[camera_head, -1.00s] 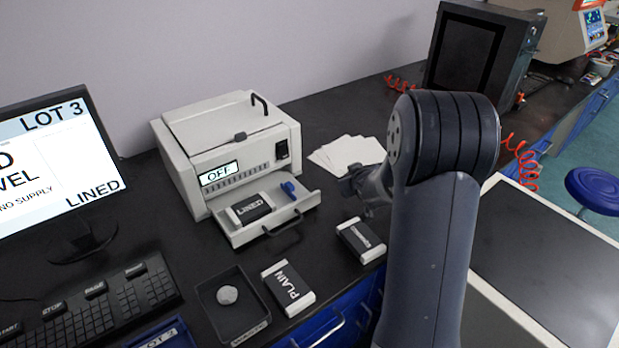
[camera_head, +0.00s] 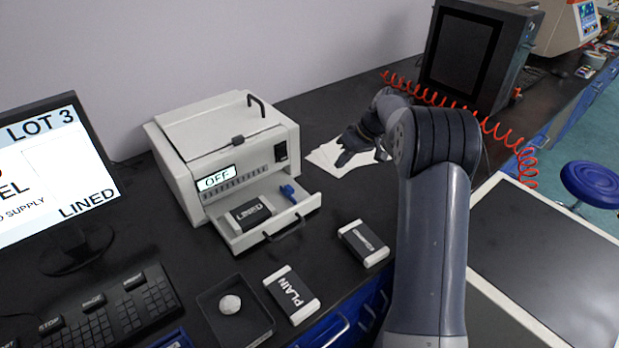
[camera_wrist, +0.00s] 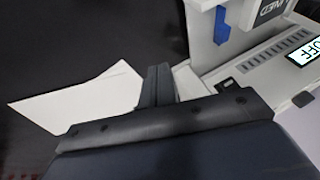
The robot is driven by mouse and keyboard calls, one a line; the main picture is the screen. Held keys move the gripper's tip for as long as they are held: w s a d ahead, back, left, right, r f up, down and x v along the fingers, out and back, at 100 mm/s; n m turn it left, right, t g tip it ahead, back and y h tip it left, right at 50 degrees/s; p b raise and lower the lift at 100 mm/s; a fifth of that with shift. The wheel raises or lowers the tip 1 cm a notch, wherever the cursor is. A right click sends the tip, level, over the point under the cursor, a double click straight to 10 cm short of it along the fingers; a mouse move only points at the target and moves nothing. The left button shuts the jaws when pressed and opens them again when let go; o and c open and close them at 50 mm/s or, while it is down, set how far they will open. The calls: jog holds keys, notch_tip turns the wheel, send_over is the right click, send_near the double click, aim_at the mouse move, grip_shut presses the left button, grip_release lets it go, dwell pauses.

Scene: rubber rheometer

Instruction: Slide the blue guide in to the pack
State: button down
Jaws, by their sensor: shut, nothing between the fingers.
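The blue guide (camera_head: 289,193) stands at the right part of the printer-like machine's open drawer (camera_head: 308,204). The pack marked LINED (camera_head: 248,215) lies in the same drawer, left of the guide, with a gap between them. In the wrist view the blue guide (camera_wrist: 221,27) shows at the top, and a corner of the pack (camera_wrist: 268,10) at the top right. My gripper (camera_head: 343,157) is shut and empty, over the white sheets to the right of the drawer. In the wrist view its fingers (camera_wrist: 156,84) are together, apart from the guide.
Packs marked PLAIN (camera_head: 291,294) and another dark-labelled pack (camera_head: 363,243) lie in front of the drawer. A dark tray (camera_head: 258,325) holds a pale lump (camera_head: 230,304). White sheets (camera_head: 325,154) lie beside the machine (camera_head: 222,150), whose display reads OFF. A monitor stands at left.

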aim_at(289, 192)
jog(key=a+f, duration=0.1)
jog(key=a, duration=0.1)
jog(key=a+f+n+y, duration=0.1)
jog(key=a+f, duration=0.1)
jog(key=a, duration=0.1)
jog(key=a+f+g+y+p, duration=0.1)
jog(key=a, duration=0.2)
jog(key=shift+w+a+f+n, duration=0.1)
jog(key=shift+f+n, duration=0.15)
jog(key=shift+n, duration=0.15)
jog(key=s+a, duration=0.1)
jog(key=a, duration=0.1)
jog(key=shift+s+a+p, duration=0.35)
jog(key=shift+p, duration=0.05)
jog(key=shift+s+a+f, duration=0.2)
jog(key=shift+s+a, duration=0.05)
jog(key=shift+a, duration=0.15)
